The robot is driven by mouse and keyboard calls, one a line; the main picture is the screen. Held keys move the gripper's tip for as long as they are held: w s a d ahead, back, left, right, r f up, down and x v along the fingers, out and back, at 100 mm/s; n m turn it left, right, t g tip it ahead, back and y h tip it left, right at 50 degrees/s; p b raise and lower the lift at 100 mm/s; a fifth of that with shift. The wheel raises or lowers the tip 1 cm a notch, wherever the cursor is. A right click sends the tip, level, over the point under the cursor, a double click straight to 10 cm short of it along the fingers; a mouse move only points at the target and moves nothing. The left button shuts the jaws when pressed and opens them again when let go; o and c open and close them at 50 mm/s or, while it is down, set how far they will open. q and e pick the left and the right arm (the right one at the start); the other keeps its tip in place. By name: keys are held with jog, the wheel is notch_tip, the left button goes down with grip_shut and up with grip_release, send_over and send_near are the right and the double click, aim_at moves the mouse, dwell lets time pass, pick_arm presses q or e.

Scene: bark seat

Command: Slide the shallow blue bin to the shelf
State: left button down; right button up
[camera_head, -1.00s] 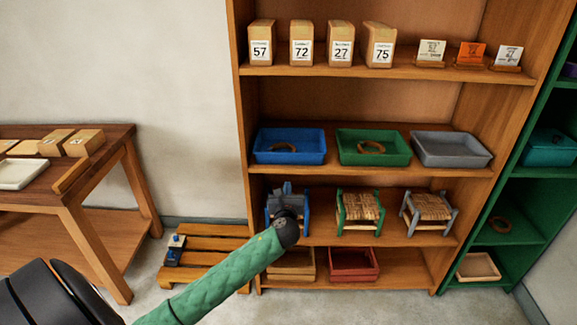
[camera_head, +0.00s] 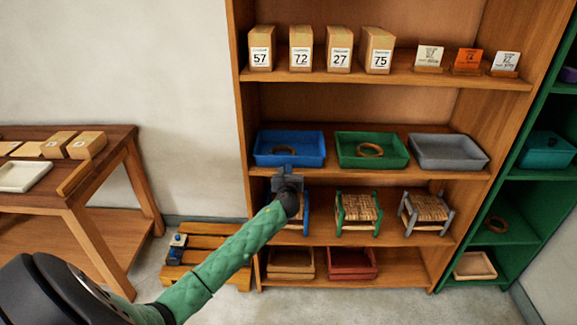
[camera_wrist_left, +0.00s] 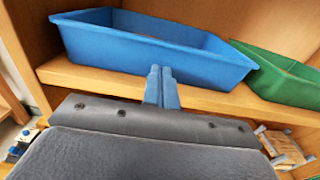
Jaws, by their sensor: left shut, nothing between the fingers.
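My left gripper (camera_head: 284,172) is shut and empty, just in front of and below the bin's front. In the left wrist view its closed blue-grey fingers (camera_wrist_left: 160,75) point at the bin's front wall. I cannot tell whether they touch it. My right gripper is not in view.
A green bin (camera_head: 345,160) with a ring and a grey bin (camera_head: 450,153) stand to the right on the same shelf board (camera_head: 400,172). Small stools (camera_head: 358,208) stand below. Numbered boxes (camera_head: 300,48) are above. A wooden table (camera_head: 100,165) is at left, and a low slatted stand (camera_head: 215,245) on the floor.

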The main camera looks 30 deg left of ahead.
pick_arm(q)
jog(key=shift+w+a, duration=0.35)
jog(key=shift+w, duration=0.2)
jog(key=shift+x, duration=1.55)
jog(key=shift+w+a, duration=0.15)
jog(key=shift+w, duration=0.05)
jog(key=shift+s, duration=0.1)
